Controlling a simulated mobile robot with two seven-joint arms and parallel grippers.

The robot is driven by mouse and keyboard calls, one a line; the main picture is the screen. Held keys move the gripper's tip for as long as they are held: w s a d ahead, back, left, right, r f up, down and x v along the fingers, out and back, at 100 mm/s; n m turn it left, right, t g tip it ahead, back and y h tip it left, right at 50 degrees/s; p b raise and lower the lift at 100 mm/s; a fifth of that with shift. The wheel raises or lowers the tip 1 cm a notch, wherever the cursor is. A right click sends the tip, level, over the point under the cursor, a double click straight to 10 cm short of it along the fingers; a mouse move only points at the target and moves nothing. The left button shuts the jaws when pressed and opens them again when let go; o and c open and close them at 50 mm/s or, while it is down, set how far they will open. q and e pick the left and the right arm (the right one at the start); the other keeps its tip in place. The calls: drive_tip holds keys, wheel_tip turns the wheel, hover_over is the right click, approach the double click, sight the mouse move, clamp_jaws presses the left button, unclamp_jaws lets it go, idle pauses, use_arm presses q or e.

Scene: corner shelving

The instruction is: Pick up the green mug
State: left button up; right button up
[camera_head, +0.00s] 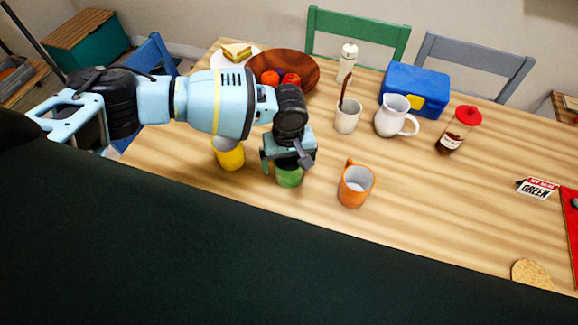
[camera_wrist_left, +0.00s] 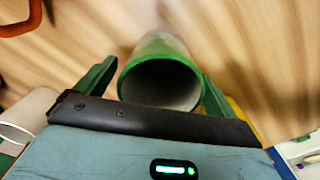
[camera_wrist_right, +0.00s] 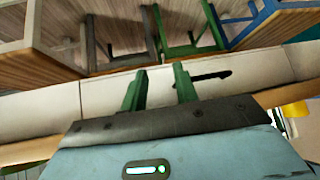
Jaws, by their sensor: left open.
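The green mug (camera_head: 289,179) stands on the wooden table, partly hidden under my left gripper (camera_head: 286,163) in the head view. In the left wrist view the green mug (camera_wrist_left: 160,48) has its open rim towards the camera and shows between the two fingers of my left gripper (camera_wrist_left: 157,80). The left gripper is open, with a finger on each side of the mug; I cannot tell if either touches it. My right gripper (camera_wrist_right: 160,85) shows only in its own wrist view. Its fingers are apart with nothing between them.
A yellow mug (camera_head: 229,154) stands left of the green mug, an orange mug (camera_head: 356,185) right of it. Behind are a wooden bowl (camera_head: 300,66), a white cup (camera_head: 347,118), a white pitcher (camera_head: 393,117) and a blue box (camera_head: 416,85). The table's right middle is mostly clear.

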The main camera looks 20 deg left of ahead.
use_arm(q)
drive_tip(key=c, duration=1.2)
use_arm(e)
drive_tip(key=shift+w+d, duration=0.1)
drive_tip(key=shift+d, duration=0.05)
use_arm(q)
drive_tip(key=shift+r, duration=0.1)
